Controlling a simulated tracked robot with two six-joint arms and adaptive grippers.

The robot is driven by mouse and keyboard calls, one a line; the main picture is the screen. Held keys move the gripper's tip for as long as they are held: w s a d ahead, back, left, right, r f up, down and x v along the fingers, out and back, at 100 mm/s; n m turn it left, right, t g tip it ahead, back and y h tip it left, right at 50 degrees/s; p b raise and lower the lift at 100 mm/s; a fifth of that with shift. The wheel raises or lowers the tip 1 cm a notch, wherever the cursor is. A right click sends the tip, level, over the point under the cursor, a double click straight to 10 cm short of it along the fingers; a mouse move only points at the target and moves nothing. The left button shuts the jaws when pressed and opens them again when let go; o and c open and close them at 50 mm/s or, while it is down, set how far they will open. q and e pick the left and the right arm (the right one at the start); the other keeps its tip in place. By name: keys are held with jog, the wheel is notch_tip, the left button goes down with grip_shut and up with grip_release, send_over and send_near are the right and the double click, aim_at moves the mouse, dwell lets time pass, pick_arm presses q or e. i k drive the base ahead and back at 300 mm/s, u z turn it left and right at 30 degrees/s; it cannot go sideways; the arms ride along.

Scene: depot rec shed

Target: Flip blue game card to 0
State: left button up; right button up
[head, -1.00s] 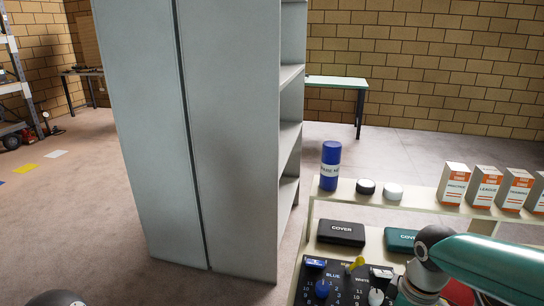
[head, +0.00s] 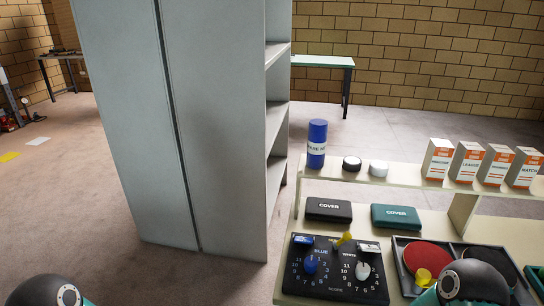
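A black scoreboard panel (head: 336,284) lies on the cream table at the lower middle. It has a side marked BLUE and a side marked WHITE, each with a ring of numbers. A small blue game card (head: 303,239) sits at its top left; its number is too small to read. A blue knob (head: 310,265) is on the blue dial, and a white knob (head: 362,270) is on the white dial. A white card (head: 369,247) is at the top right, with a yellow piece (head: 342,240) between the cards. Only arm joints show at the bottom corners; neither gripper is visible.
Behind the panel are a black COVER case (head: 328,210) and a teal one (head: 396,217). A raised shelf holds a blue can (head: 317,144), two pucks and several boxes (head: 467,163). A tray (head: 402,279) with paddles is right. A tall grey cabinet (head: 215,120) stands left.

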aim_at(300, 240)
jog(key=z, duration=0.95)
jog(key=k, duration=0.7)
jog(key=u, duration=0.45)
jog(key=i, duration=1)
jog(key=u, duration=0.05)
